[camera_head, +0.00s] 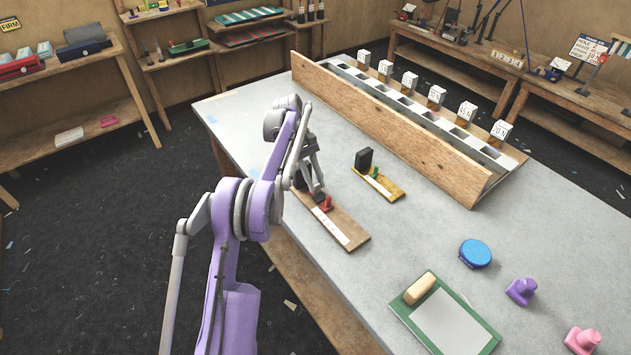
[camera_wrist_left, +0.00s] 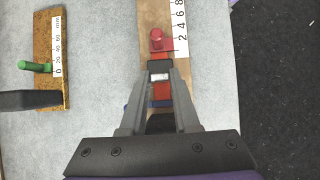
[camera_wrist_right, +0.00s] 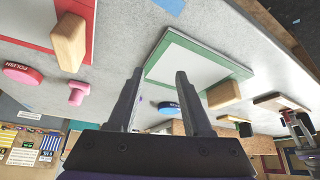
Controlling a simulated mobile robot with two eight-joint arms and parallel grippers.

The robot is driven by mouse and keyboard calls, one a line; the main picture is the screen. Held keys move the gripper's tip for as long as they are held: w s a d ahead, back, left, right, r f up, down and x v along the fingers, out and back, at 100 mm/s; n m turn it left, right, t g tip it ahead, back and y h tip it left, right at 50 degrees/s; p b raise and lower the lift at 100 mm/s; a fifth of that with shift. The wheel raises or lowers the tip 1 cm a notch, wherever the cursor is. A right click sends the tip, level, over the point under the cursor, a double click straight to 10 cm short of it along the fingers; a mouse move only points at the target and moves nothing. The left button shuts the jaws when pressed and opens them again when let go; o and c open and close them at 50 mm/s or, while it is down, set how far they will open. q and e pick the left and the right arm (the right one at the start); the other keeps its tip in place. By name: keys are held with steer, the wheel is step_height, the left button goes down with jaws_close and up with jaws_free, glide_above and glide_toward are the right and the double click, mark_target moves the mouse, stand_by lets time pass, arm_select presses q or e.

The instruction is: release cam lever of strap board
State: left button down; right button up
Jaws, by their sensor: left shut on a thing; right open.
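The strap board (camera_head: 345,232), a long wooden board with a white scale, lies near the table's left edge. It also shows in the left wrist view (camera_wrist_left: 150,18). A red knob (camera_wrist_left: 157,38) stands on it just ahead of my left fingertips. My left gripper (camera_head: 318,194) is low over the board. In the left wrist view its fingers (camera_wrist_left: 160,68) are shut on the dark-tipped red cam lever (camera_wrist_left: 161,90); the fingers hide part of it. My right gripper (camera_wrist_right: 156,76) is open and empty in the right wrist view, and is outside the head view.
A shorter board (camera_head: 366,178) with a green peg and black block lies to the right. A long wooden trough (camera_head: 390,125) stands behind. A green-framed board (camera_head: 410,318), blue disc (camera_head: 475,253), purple knob (camera_head: 521,291) and pink knob (camera_head: 582,341) lie nearer.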

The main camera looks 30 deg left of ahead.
arm_select(q)
steer(key=c, duration=0.6)
jaws_free()
steer(key=shift+c, duration=0.2)
steer(key=p+v, duration=0.2)
steer(key=v, duration=0.8)
steer(key=shift+w+r, duration=0.1)
steer(key=shift+w+a+r, duration=0.1)
steer(key=shift+a+r, duration=0.15)
arm_select(e)
steer(key=shift+t, duration=0.3)
steer(key=w+r, duration=0.1)
steer(key=r, duration=0.1)
steer(key=w+r, duration=0.1)
steer(key=shift+w+r, duration=0.2)
steer(key=shift+r, duration=0.15)
arm_select(q)
steer(key=shift+s, duration=0.2)
arm_select(e)
steer(key=shift+s, duration=0.2)
